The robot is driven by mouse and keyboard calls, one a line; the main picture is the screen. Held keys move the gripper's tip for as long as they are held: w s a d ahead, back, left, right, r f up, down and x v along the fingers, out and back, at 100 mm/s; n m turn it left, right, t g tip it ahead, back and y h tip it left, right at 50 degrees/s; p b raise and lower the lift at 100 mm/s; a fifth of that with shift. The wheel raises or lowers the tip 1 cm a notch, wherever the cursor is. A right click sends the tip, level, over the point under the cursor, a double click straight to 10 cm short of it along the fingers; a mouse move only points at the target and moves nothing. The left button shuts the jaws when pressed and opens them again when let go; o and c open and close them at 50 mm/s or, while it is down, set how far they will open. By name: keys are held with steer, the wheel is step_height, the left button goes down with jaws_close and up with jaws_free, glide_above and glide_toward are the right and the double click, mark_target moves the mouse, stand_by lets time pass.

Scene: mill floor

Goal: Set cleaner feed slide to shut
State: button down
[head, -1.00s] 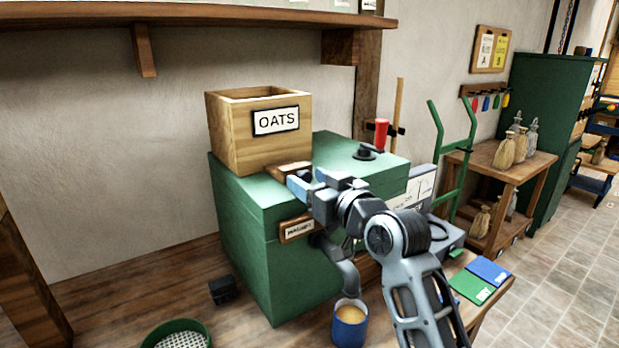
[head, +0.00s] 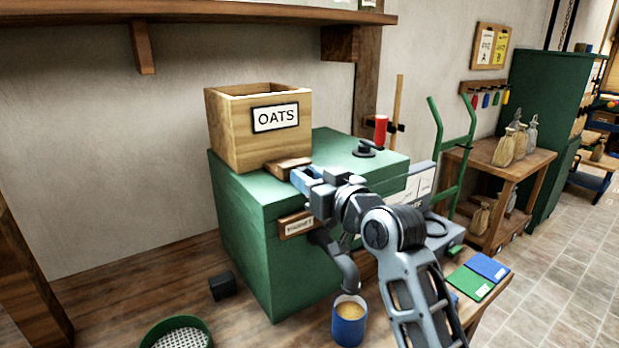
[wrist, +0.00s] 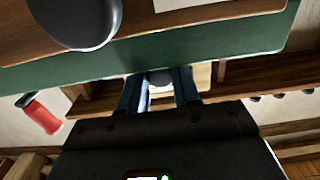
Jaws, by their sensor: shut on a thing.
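The cleaner (head: 265,255) is a green box with a wooden hopper (head: 230,133) marked OATS on its top. The wooden feed slide (head: 287,166) sticks out a little at the hopper's foot, toward my arm. My gripper (head: 303,180) is at the outer end of this slide, in front of the cleaner's top edge. In the wrist view its two blue fingers (wrist: 158,92) are shut on a grey round knob (wrist: 160,77), seemingly the slide's knob. The fingers hide most of the knob.
A labelled wooden drawer front (head: 297,225) and a grey spout lie below my gripper. A blue cup (head: 349,326) with yellowish contents stands under the spout. A black knob (head: 366,150) is on the cleaner's top. A green sieve (head: 178,333) and a green hand truck (head: 457,150) stand nearby.

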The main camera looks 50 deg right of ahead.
steer(key=shift+x, duration=1.4)
steer(key=c, duration=0.8)
jaws_free()
steer(key=shift+s, duration=0.15)
steer(key=shift+b+v, duration=0.8)
steer(key=shift+v, duration=3)
steer(key=shift+a, duration=0.1)
steer(key=shift+c, duration=0.3)
